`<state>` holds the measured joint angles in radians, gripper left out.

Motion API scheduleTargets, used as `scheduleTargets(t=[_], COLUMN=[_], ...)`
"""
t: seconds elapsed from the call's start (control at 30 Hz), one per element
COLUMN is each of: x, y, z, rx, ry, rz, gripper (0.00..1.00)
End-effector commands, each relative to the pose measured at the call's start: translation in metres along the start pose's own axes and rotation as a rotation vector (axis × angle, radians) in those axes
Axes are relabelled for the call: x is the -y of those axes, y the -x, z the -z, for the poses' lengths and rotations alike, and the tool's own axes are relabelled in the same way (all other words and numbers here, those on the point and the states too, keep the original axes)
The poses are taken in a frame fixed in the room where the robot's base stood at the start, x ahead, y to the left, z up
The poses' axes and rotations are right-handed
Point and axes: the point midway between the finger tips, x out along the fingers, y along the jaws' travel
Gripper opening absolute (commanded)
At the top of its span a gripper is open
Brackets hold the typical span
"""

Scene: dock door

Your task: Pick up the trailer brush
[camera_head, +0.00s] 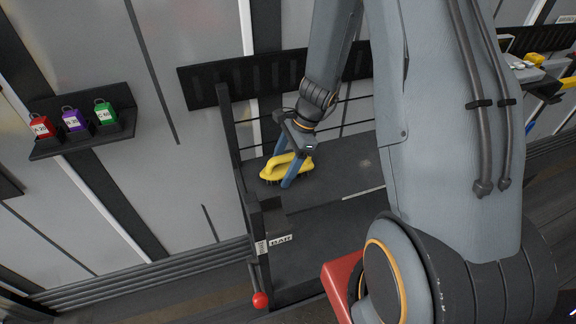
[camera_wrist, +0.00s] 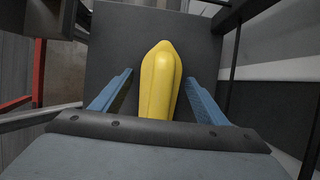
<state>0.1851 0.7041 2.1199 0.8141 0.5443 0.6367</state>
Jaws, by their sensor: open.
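The trailer brush (camera_head: 283,168) has a yellow handle and dark bristles, and it rests on a dark shelf (camera_head: 345,168). In the wrist view the yellow brush (camera_wrist: 160,78) lies lengthwise between the two blue fingers. My gripper (camera_head: 296,170) is at the brush, with one finger showing in front of it and the other behind. In the wrist view my gripper (camera_wrist: 160,90) is open, with a gap between each finger and the handle. The near end of the brush is hidden by the gripper body.
A dark post (camera_head: 229,135) and thin rails stand beside the shelf. A red ball knob (camera_head: 260,300) is below. A wall shelf (camera_head: 75,143) at left holds red, purple and green padlocks.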

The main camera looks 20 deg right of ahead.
Motion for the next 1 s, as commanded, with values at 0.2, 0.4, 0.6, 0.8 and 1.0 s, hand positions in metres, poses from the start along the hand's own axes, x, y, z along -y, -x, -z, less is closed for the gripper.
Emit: scheduleTargets(t=[0.2, 0.4, 0.6, 0.8, 1.0], x=[0.000, 0.000, 0.000, 0.000, 0.001], y=[-0.006, -0.006, -0.006, -0.005, 0.004], z=[0.000, 0.000, 0.000, 0.000, -0.004], rx=[-0.001, -0.001, -0.001, -0.001, -0.001], ry=[0.001, 0.001, 0.001, 0.001, 0.003], rz=[0.001, 0.001, 0.001, 0.001, 0.002], gripper=[0.67, 0.51, 0.20, 0.19, 0.19])
